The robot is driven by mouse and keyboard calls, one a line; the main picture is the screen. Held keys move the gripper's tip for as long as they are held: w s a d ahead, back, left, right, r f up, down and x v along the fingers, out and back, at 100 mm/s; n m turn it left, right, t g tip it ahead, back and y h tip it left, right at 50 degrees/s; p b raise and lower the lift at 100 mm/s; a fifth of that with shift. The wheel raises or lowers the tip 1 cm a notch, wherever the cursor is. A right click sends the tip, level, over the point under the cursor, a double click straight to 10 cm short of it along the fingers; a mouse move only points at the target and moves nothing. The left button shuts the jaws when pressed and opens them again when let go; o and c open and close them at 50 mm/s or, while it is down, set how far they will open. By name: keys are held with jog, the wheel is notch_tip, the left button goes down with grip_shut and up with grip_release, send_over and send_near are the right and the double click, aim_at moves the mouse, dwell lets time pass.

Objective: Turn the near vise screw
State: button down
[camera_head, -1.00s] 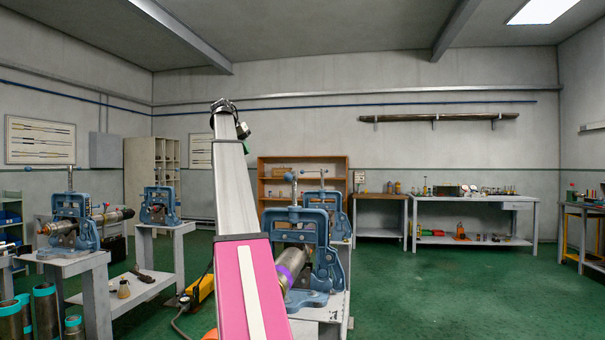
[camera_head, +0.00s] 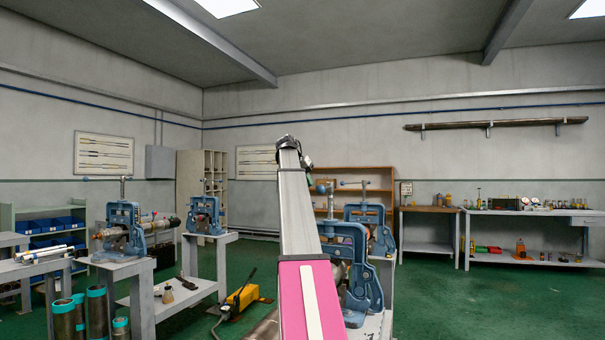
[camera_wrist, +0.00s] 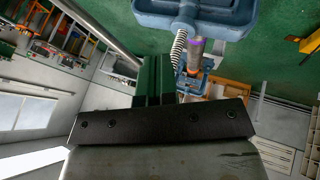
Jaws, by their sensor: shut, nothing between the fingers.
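The near blue vise (camera_head: 362,292) stands on a pale bench to the right of my arm, which hides its left part. Its upright screw top (camera_head: 330,203) shows just right of the arm. In the wrist view, a blue vise body (camera_wrist: 205,12) fills the top edge, with a threaded screw (camera_wrist: 178,47) and a purple-banded pipe (camera_wrist: 197,88) beyond. My gripper (camera_wrist: 153,75) has its green fingers together and empty, below and left of that vise body, apart from the screw in the picture. In the head view it is small, at the arm's raised far end.
A second blue vise (camera_head: 371,222) stands behind the near one. Two more vises (camera_head: 123,230) (camera_head: 204,215) stand on benches at left. A yellow pump (camera_head: 241,299) lies on the floor. Green floor (camera_head: 440,305) is clear at right.

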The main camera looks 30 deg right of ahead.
jog(key=shift+s+d+f, duration=0.25)
jog(key=shift+s+d, duration=0.4)
jog(key=shift+d, duration=0.1)
jog(key=shift+s+d+f, duration=0.2)
jog(key=shift+s+d, duration=0.45)
jog(key=shift+d, duration=0.1)
jog(key=shift+s+d+n+t, duration=0.7)
jog(key=shift+s+n, duration=0.15)
jog(key=shift+n, duration=0.25)
jog(key=s+d+n+t+y, duration=0.1)
jog(key=s+d+n+t, duration=0.15)
jog(key=d, duration=0.25)
jog(key=s+d+n+t, duration=0.1)
jog(key=s+d+n, duration=0.15)
jog(key=d, duration=0.25)
jog(key=w+d+n+t+y, duration=0.1)
jog(key=w+d+n+y, duration=0.15)
jog(key=d+n, duration=0.35)
jog(key=w+d+n+t+y, duration=0.1)
jog(key=w+d+n+y, duration=0.2)
jog(key=d, duration=0.5)
jog(key=w+d+n, duration=0.1)
jog(key=w+d, duration=0.2)
jog(key=w, duration=0.5)
jog(key=w+d+n, duration=0.1)
jog(key=w+d, duration=0.3)
jog(key=w, duration=0.3)
jog(key=shift+w+d, duration=0.25)
jog(key=shift+w, duration=0.1)
